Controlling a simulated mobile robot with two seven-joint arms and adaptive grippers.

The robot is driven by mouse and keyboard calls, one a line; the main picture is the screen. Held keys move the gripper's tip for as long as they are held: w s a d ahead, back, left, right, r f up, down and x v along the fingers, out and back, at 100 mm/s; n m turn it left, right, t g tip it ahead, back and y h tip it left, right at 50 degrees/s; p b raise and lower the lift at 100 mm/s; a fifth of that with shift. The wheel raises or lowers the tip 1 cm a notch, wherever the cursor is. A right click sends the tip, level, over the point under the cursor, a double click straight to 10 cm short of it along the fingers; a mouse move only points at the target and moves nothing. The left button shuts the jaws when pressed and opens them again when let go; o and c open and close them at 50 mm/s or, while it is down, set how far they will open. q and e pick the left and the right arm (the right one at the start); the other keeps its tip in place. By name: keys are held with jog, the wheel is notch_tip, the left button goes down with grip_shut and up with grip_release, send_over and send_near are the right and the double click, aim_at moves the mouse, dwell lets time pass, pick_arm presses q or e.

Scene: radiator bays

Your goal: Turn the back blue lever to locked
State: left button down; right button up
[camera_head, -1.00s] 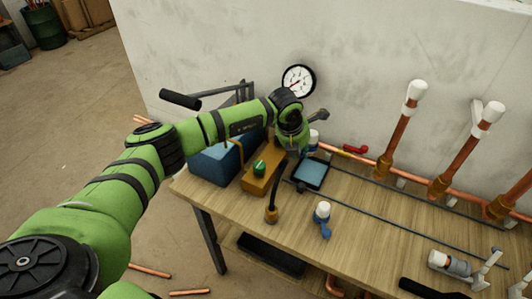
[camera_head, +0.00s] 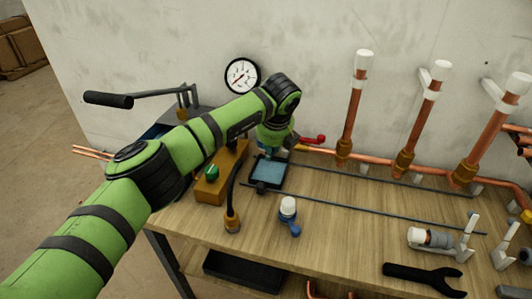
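My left arm reaches in from the left across the bench. Its gripper (camera_head: 271,150) points down at the back of the bench, just behind the dark tray (camera_head: 267,174). The fingers are small and partly hidden by the wrist, so I cannot tell whether they are open or touching anything. The back blue lever is mostly hidden behind my wrist and gripper, and its angle cannot be read. My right gripper is out of view.
A red lever (camera_head: 312,140) sits on the copper pipe just right of my gripper. Upright white-capped copper pipes (camera_head: 352,108) stand along the wall. A black wrench (camera_head: 424,278) lies front right. An orange box with a green knob (camera_head: 211,171) stands left of the tray.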

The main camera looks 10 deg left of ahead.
pick_arm(q)
jog(key=shift+w+r, duration=0.25)
jog(key=shift+r, duration=0.1)
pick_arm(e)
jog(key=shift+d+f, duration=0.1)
pick_arm(q)
jog(key=c, duration=1.2)
grip_release()
jog(key=shift+o, duration=0.6)
jog(key=shift+f, duration=0.2)
jog(key=v, duration=1.2)
jog(key=shift+d, duration=0.1)
